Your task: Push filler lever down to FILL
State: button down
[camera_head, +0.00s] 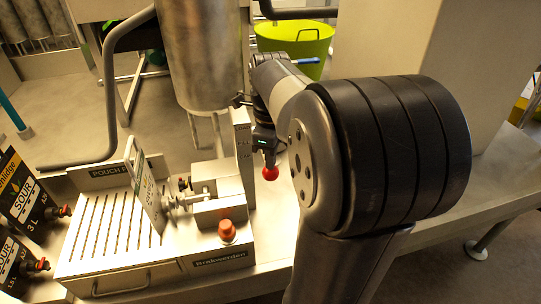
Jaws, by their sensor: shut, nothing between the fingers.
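The filler (222,205) is a pale machine with a "Brekvoerden" plate on its front. An upright plate (243,140) at its right carries stacked labels, too small to read surely; the middle one may say FILL. A red ball knob (270,173), which looks like the lever's end, sits just right of this plate. My gripper (267,155) points down right above the knob and is shut, with nothing seen in it. I cannot tell whether it touches the knob. The lever's rod is hidden by my gripper or too small to see.
A steel cylinder (198,55) stands above the filler. An orange-red knob (227,230) is on its front. A slotted tray (112,235) and sour pouches (28,190) with red taps lie left. A green tub (297,40) stands behind. My arm hides much of the right.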

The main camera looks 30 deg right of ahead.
notch_tip(320, 180, up, 10)
jog(key=p, duration=0.9)
jog(key=shift+f, duration=0.2)
notch_tip(320, 180, down, 10)
jog(key=b, duration=0.9)
jog(key=shift+r, duration=0.45)
jog(key=shift+r+p, duration=0.15)
jog(key=shift+p, duration=0.2)
